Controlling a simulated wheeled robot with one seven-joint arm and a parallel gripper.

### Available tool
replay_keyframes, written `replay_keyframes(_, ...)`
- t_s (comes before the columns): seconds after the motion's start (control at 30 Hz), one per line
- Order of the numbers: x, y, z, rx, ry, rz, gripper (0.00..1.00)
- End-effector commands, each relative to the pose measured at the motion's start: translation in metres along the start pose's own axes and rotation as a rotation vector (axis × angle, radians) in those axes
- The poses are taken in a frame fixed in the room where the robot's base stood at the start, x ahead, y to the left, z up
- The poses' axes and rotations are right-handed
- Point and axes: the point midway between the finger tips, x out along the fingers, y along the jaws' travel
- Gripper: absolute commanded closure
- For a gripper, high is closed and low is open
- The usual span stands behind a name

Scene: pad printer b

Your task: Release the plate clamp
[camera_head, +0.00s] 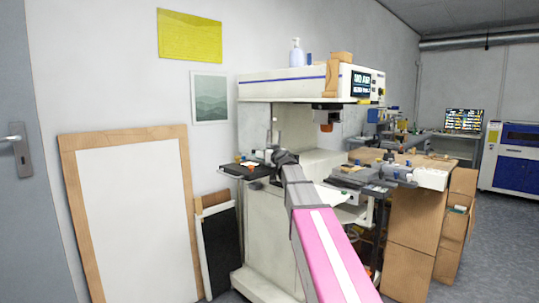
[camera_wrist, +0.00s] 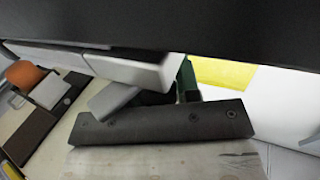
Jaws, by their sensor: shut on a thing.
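The plate clamp shows in the wrist view as a dark bar (camera_wrist: 160,124) with several screw heads, lying across a pale metal plate (camera_wrist: 165,162). My gripper (camera_wrist: 135,80), with light grey fingers, is just above the bar's back edge. It is shut on a dark part of the clamp behind the bar; the held part is mostly hidden by the fingers. A green piece (camera_wrist: 187,80) stands right beside the fingers. In the head view my gripper (camera_head: 283,157) reaches the pad printer (camera_head: 265,200) at bed height; my arm hides most of the clamp there.
An orange knob-like part (camera_wrist: 25,73) and a pale block lie at the left of the wrist view. The printer's upper housing (camera_head: 290,85) overhangs the bed. A framed white board (camera_head: 130,210) leans on the wall at left. Cardboard boxes (camera_head: 415,225) stand at right.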

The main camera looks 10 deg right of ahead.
Motion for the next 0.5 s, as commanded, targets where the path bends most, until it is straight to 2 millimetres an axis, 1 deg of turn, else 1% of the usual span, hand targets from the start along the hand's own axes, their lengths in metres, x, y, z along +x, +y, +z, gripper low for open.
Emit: replay_keyframes(0.5,-0.0001,0.0015,0.0003,-0.001,-0.001,0.109,0.93)
